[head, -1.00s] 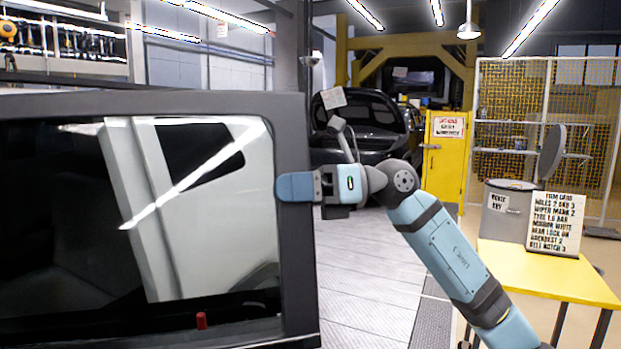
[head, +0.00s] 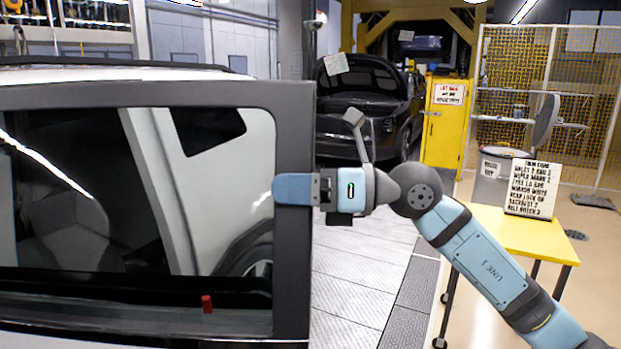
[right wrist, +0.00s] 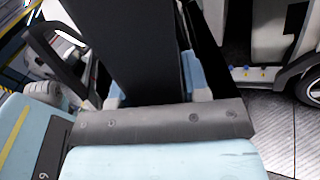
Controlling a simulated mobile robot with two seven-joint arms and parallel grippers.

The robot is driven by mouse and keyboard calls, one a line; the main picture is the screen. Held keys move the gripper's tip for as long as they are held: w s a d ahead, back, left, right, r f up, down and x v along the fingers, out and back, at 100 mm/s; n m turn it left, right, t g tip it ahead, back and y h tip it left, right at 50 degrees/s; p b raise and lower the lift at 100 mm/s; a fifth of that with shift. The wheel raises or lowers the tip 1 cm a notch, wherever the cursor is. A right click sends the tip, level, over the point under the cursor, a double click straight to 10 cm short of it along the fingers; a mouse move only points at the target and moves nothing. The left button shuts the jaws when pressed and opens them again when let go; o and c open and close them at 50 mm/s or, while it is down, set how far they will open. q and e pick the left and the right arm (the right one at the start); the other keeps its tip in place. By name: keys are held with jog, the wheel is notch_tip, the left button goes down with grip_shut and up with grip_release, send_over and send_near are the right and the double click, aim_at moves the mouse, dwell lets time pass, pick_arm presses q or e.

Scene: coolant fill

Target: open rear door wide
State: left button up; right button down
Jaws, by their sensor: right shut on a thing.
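The rear door (head: 294,250) fills the left of the head view, with a dark frame around a large window and a red lock knob (head: 207,304) on its sill. Through the glass I see a white vehicle body and part of a wheel. My right gripper (head: 293,189) is shut on the door's right edge, its blue finger lying across the frame. In the right wrist view the dark door frame (right wrist: 150,50) runs between the blue fingers. My left gripper is not in view.
A yellow table (head: 510,232) with a text card (head: 532,187) stands to the right. A grey bin (head: 490,180) is behind it. A dark car (head: 365,115) with its hood up and a yellow cabinet (head: 444,122) stand farther back.

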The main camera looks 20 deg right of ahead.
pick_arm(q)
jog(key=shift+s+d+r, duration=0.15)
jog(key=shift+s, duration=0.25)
pick_arm(e)
jog(key=shift+s+r, duration=0.1)
jog(key=shift+s, duration=0.4)
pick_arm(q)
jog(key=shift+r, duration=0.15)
pick_arm(e)
jog(key=c, duration=0.6)
grip_release()
jog(key=shift+a, duration=0.1)
jog(key=shift+s+d, duration=0.1)
jog(key=shift+d, duration=0.25)
pick_arm(q)
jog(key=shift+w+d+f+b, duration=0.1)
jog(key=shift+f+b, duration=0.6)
jog(key=shift+b, duration=0.15)
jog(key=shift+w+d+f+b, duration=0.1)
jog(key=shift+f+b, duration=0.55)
jog(key=shift+b, duration=0.2)
pick_arm(e)
jog(key=v, duration=1.3)
jog(key=shift+s, duration=0.15)
